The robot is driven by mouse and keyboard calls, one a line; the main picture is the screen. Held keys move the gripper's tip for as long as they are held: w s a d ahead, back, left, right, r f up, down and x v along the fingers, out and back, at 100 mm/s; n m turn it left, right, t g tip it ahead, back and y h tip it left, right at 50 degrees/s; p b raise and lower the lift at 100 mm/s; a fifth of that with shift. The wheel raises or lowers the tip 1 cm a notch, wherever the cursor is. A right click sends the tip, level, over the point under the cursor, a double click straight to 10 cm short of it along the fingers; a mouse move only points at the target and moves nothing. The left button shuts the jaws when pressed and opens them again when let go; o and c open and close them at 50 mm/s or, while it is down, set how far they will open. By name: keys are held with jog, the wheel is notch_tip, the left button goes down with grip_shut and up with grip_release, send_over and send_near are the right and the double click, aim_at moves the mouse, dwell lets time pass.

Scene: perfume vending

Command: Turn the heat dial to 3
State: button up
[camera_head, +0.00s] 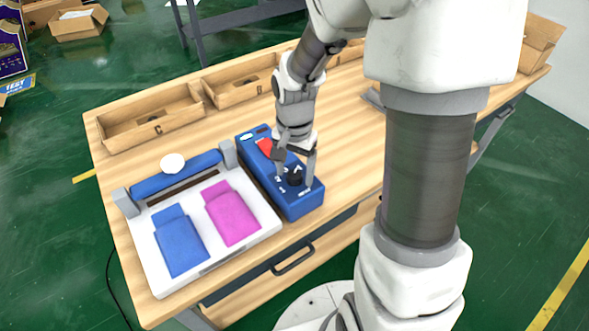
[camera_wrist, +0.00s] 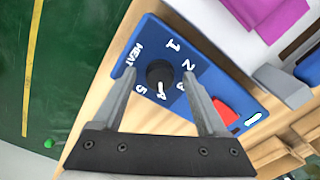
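The black round heat dial (camera_head: 295,177) sits on top of the blue control box (camera_head: 300,207), near its front end. In the wrist view the dial (camera_wrist: 159,73) is ringed by white numerals, with HEAT printed beside it. A white mark shows on the dial's edge near the 4, but its exact setting is hard to read. My gripper (camera_head: 295,181) points down over the box. In the wrist view its two fingers (camera_wrist: 159,78) are open, one on each side of the dial, with gaps visible. I cannot tell how far down they reach.
A red switch (camera_head: 265,147) is on the same box, behind the dial. Left of the box stands a white press (camera_head: 208,264) with a blue roller and blue and pink pouches. Wooden trays (camera_head: 150,118) line the table's back. Bare tabletop (camera_head: 345,150) lies right of the box.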

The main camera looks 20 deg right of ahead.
grip_shut()
jog(key=shift+n, duration=0.4)
jog(key=n+p, duration=0.1)
jog(key=n, duration=0.2)
jog(key=shift+r+n, duration=0.1)
jog(key=shift+n, duration=0.3)
jog(key=n+p, duration=0.1)
jog(key=n, duration=0.4)
dwell(0.3)
jog(key=shift+o, duration=0.3)
grip_release()
